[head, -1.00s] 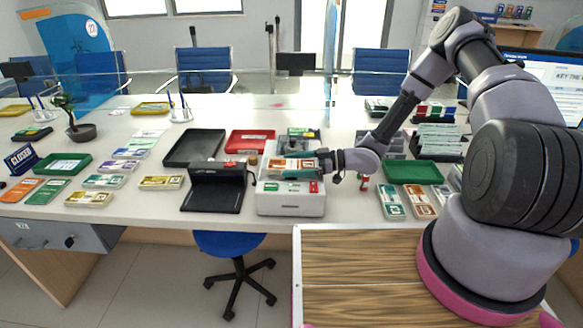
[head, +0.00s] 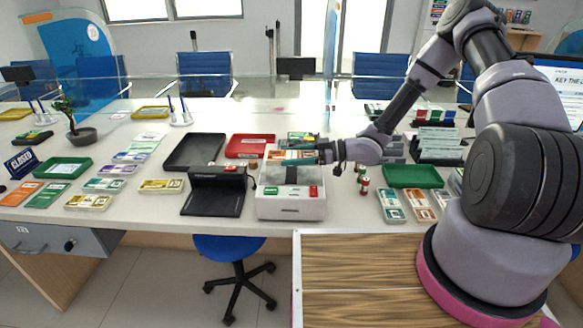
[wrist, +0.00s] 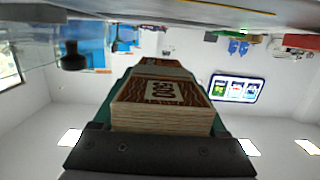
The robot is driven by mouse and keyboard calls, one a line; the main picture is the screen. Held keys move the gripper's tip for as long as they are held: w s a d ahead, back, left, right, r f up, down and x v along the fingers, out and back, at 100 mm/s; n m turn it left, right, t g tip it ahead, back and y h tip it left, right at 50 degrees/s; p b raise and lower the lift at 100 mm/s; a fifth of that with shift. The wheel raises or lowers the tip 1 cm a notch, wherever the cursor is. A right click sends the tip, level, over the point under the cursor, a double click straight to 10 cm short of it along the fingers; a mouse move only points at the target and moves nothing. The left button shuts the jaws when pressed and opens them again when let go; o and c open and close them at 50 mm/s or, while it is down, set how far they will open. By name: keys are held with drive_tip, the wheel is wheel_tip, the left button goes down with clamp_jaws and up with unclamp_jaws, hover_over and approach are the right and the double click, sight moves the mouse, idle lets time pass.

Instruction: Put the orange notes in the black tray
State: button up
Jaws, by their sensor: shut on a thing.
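My gripper (head: 318,153) is shut on a strapped bundle of orange-brown notes (head: 288,154). The bundle fills the middle of the wrist view (wrist: 160,105), held between the jaws. In the head view it appears over the back of the white counting machine (head: 292,207); its exact height is hard to tell. The black tray (head: 180,164) lies to the left, behind a black device, and looks empty. Other orange notes lie flat at the far left (head: 20,193) and at the right (head: 419,206) of the counter.
The black device (head: 214,190) stands between the tray and the front edge. A red tray (head: 238,150) lies right of the black tray. Green trays lie at left (head: 63,168) and right (head: 413,176). Several note bundles and small red cylinders (head: 364,186) are nearby.

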wheel_tip(320, 180, up, 5)
drive_tip(key=shift+f, duration=0.2)
drive_tip(key=shift+w+d+r+m+t, duration=0.25)
drive_tip(key=shift+w+r+m+t, duration=0.25)
drive_tip(key=shift+w+r+t, duration=0.2)
drive_tip(key=w+d+r+m+t+h, duration=0.1)
drive_tip(key=w+d+m+t+h, duration=0.8)
drive_tip(key=w+d+t, duration=0.4)
drive_tip(key=d+m+t+h, duration=0.1)
drive_tip(key=d+m+h, duration=0.6)
drive_tip(key=d, duration=0.8)
drive_tip(key=n+g+y, duration=1.5)
drive_tip(key=n+y, duration=0.1)
hover_over(291, 155)
drive_tip(key=w, duration=0.1)
drive_tip(key=shift+d+f, duration=0.2)
drive_tip(key=shift+f, duration=0.5)
drive_tip(key=shift+s+a+f+n, duration=0.15)
drive_tip(key=shift+s+f+n, duration=0.05)
drive_tip(key=shift+s+n, duration=0.3)
